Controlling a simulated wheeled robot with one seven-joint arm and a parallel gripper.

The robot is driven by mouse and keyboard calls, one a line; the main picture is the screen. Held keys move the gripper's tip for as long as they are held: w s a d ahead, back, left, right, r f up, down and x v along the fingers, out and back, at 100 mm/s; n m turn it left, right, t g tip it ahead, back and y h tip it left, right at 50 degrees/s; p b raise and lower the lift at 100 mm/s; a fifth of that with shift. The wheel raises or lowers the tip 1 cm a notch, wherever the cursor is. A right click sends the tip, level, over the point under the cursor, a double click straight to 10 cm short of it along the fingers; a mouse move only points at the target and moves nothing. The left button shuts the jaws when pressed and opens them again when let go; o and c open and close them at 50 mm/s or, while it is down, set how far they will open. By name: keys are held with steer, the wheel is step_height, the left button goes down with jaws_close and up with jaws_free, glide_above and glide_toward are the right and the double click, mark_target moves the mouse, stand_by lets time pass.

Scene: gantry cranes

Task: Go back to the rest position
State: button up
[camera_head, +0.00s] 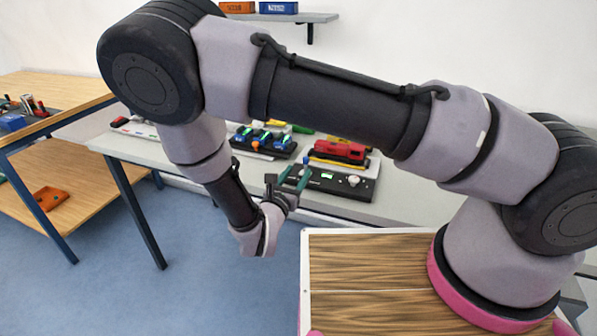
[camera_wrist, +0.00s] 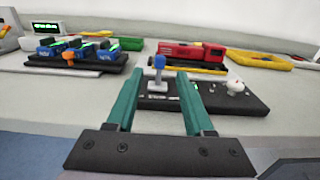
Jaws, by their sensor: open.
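My gripper (camera_wrist: 159,101) is open, with its two green fingers spread apart and nothing between them that it holds. In the wrist view it points at a black control panel (camera_wrist: 228,102) with a blue-topped lever (camera_wrist: 159,72) and a white knob (camera_wrist: 235,87). The lever shows between the fingers but beyond them; I cannot tell the exact gap. In the head view my gripper (camera_head: 292,178) is at the front edge of the grey table (camera_head: 393,205), near the panel (camera_head: 335,184). My arm is bent and hides part of the table.
A red locomotive (camera_wrist: 190,54) and a black base with several blue units (camera_wrist: 66,68) stand behind. A wooden workbench (camera_head: 60,150) is at the left. A wall shelf (camera_head: 290,17) holds an orange and a blue box. The blue floor (camera_head: 150,285) is clear at front left.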

steer(key=s+d+r+m+g+h, duration=0.1)
steer(key=d+r+m+g+h, duration=0.1)
steer(key=d+r+m+g, duration=1.5)
steer(key=s+d+r+m+t+y, duration=0.2)
steer(key=s+d+r+m+y, duration=0.1)
steer(key=r+m, duration=0.3)
steer(key=s+d+r+m+t+y, duration=0.2)
steer(key=r+m, duration=0.4)
steer(key=r, duration=0.3)
steer(key=s+d+r+m+t+y, duration=0.3)
steer(key=s+d+r+m+y, duration=0.1)
steer(key=r+m, duration=0.3)
steer(key=shift+s+r+y, duration=0.2)
steer(key=shift+s+y, duration=0.4)
steer(key=shift+s, duration=0.05)
stand_by(1.2)
